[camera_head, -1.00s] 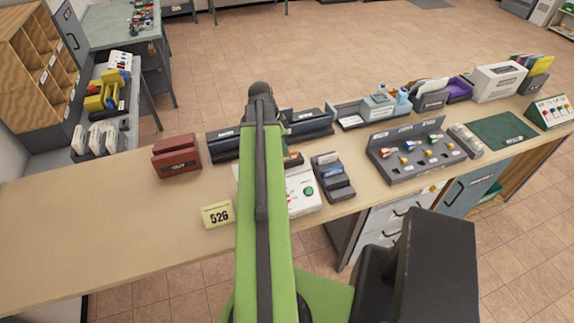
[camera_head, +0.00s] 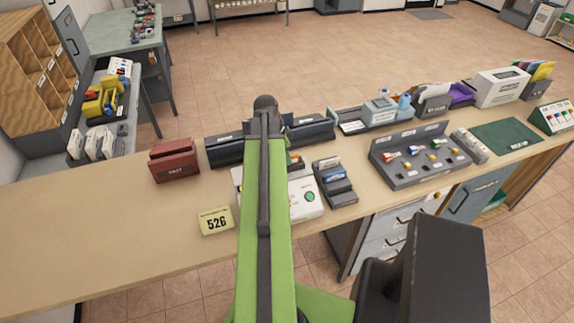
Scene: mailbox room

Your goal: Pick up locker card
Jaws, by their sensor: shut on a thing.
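My green arm (camera_head: 265,220) reaches forward over the counter, and its dark joint (camera_head: 265,103) stands at the top. My gripper is not in view; the arm hides what lies behind and below it. A white device with a green button (camera_head: 309,196) is partly hidden by the arm. A dark holder with blue and white items (camera_head: 335,181) stands just right of it.
A dark red box (camera_head: 174,161) and dark trays (camera_head: 224,151) stand along the counter (camera_head: 100,225). A grey rack with coloured-handled items (camera_head: 420,160) and a green mat (camera_head: 505,135) are to the right. The left counter is clear.

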